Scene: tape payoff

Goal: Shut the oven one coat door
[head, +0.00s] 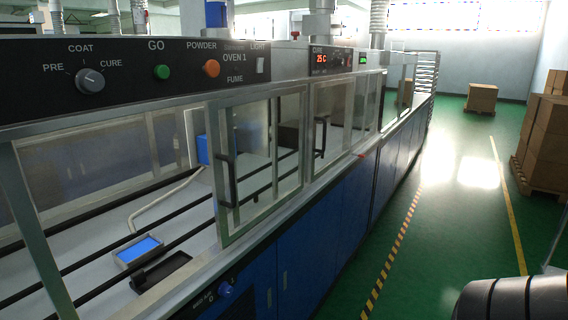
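The oven one (130,72) runs along the left, with its dark control panel on top. A glass door in a silver frame (301,150) with a black upright handle (226,180) stands at the right of the front opening. The opening to its left is uncovered and shows the inside. I take this as the coat door, but no label on the door itself is readable. Neither gripper shows. A dark ribbed part at the bottom right seems to be my own arm.
Inside the opening lie a blue-filled tray (139,250), a black tray (162,273) and dark rails. More framed glass doors (331,120) continue to the right. The green floor (430,250) beside the oven is clear; stacked boxes (543,140) stand at the far right.

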